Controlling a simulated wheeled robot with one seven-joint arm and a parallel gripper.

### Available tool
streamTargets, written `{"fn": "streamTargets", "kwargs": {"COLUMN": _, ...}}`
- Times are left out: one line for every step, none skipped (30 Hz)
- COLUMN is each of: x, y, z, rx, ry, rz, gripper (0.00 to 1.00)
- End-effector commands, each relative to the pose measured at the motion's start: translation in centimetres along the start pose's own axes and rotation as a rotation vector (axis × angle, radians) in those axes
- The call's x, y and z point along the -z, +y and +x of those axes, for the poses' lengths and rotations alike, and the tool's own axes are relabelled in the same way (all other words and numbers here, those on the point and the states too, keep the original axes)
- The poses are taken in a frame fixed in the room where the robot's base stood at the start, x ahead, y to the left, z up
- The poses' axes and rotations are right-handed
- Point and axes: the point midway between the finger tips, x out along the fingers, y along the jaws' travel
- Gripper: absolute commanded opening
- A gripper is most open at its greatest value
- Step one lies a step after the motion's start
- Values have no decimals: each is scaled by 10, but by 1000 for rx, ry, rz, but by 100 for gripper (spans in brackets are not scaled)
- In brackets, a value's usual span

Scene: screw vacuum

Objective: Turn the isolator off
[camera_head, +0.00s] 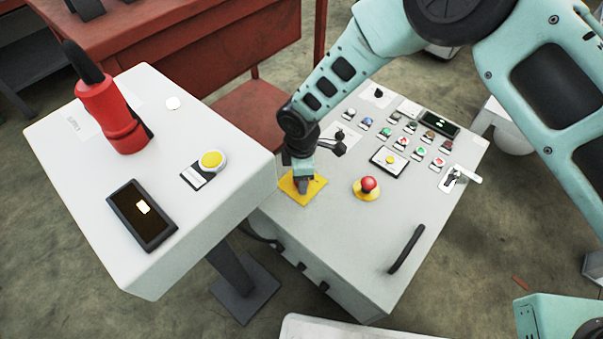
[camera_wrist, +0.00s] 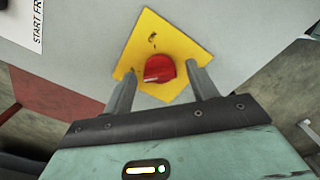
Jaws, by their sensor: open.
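The isolator is a red knob (camera_wrist: 158,69) on a yellow plate (camera_wrist: 152,28), set in the grey panel. In the head view the yellow plate (camera_head: 288,190) shows at the left of the right-hand console, and my gripper hides the knob. My gripper (camera_head: 303,187) points down over the plate. In the wrist view my gripper (camera_wrist: 161,76) is open, with one finger on each side of the red knob. Some gap shows between each finger and the knob. I cannot tell whether the fingertips touch the plate.
A red emergency button (camera_head: 369,185) on a yellow base sits right of my gripper. Several buttons and a lever switch (camera_head: 455,177) lie farther up the panel. A black handle (camera_head: 406,249) stands out at the lower right. A left console (camera_head: 95,185) carries a red plug (camera_head: 110,118).

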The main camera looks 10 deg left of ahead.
Motion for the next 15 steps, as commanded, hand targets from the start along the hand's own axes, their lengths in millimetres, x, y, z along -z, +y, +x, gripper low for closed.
{"fn": "streamTargets", "kwargs": {"x": 0, "y": 1, "z": -7, "rx": -2, "ry": 1, "rz": 0, "gripper": 58}}
{"fn": "streamTargets", "kwargs": {"x": 0, "y": 1, "z": -11, "rx": -2, "ry": 1, "rz": 0, "gripper": 58}}
{"fn": "streamTargets", "kwargs": {"x": 0, "y": 1, "z": -18, "rx": -2, "ry": 1, "rz": 0, "gripper": 58}}
{"fn": "streamTargets", "kwargs": {"x": 0, "y": 1, "z": -23, "rx": -2, "ry": 1, "rz": 0, "gripper": 58}}
{"fn": "streamTargets", "kwargs": {"x": 0, "y": 1, "z": -30, "rx": -3, "ry": 1, "rz": 0, "gripper": 58}}
{"fn": "streamTargets", "kwargs": {"x": 0, "y": 1, "z": -39, "rx": -3, "ry": 2, "rz": 0, "gripper": 58}}
{"fn": "streamTargets", "kwargs": {"x": 0, "y": 1, "z": -46, "rx": -3, "ry": 2, "rz": 0, "gripper": 58}}
{"fn": "streamTargets", "kwargs": {"x": 1, "y": 1, "z": -54, "rx": -3, "ry": 3, "rz": 0, "gripper": 58}}
{"fn": "streamTargets", "kwargs": {"x": 0, "y": 0, "z": -63, "rx": -2, "ry": 2, "rz": 0, "gripper": 58}}
{"fn": "streamTargets", "kwargs": {"x": 0, "y": 1, "z": -70, "rx": -4, "ry": 2, "rz": 0, "gripper": 58}}
{"fn": "streamTargets", "kwargs": {"x": 0, "y": 1, "z": -77, "rx": -4, "ry": 3, "rz": 1, "gripper": 58}}
{"fn": "streamTargets", "kwargs": {"x": 0, "y": 1, "z": -87, "rx": -4, "ry": 2, "rz": 1, "gripper": 58}}
{"fn": "streamTargets", "kwargs": {"x": 0, "y": 1, "z": -94, "rx": -3, "ry": 1, "rz": 1, "gripper": 58}}
{"fn": "streamTargets", "kwargs": {"x": 0, "y": 1, "z": -101, "rx": -3, "ry": 2, "rz": 1, "gripper": 58}}
{"fn": "streamTargets", "kwargs": {"x": 0, "y": 1, "z": -110, "rx": -4, "ry": 2, "rz": 1, "gripper": 58}}
